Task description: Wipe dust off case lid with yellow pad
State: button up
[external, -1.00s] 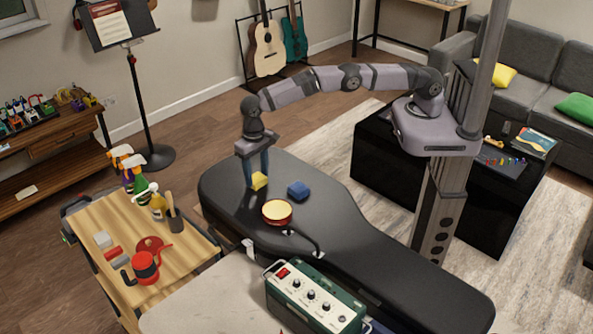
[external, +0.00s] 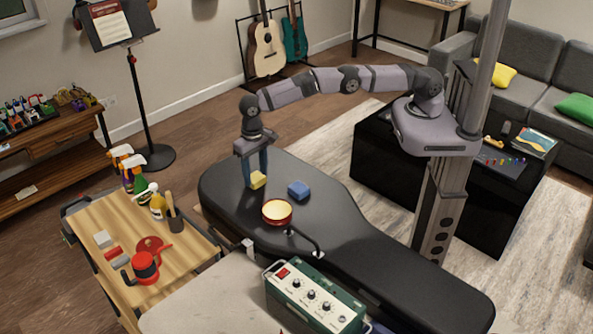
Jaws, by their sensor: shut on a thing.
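The black guitar case (external: 350,225) lies flat with its lid facing up. The yellow pad (external: 258,179) is at the lid's wide far-left end, at my gripper's fingertips. My gripper (external: 256,177) points down and is shut on the yellow pad. The pad is at or very near the lid surface; I cannot tell whether it touches. A blue pad (external: 299,190) lies on the lid to the right of the yellow one. Dust on the lid is too faint to make out.
A round red-rimmed tin (external: 277,212) is on the case, with a dark bent arm (external: 310,243) beside it. A green amplifier-like box (external: 315,302) stands in front. A wooden cart (external: 185,262) with spray bottles is at the left. The lid's right part is clear.

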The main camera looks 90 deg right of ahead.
jog(key=shift+s+a, duration=1.85)
jog(key=shift+s, duration=0.05)
notch_tip(320, 180, up, 8)
jog(key=p, duration=0.5)
jog(key=shift+p, duration=0.3)
jog(key=shift+f, duration=0.2)
jog(key=shift+w+f+b, duration=0.1)
jog(key=shift+f+b, duration=1.6)
jog(key=shift+f, duration=1.1)
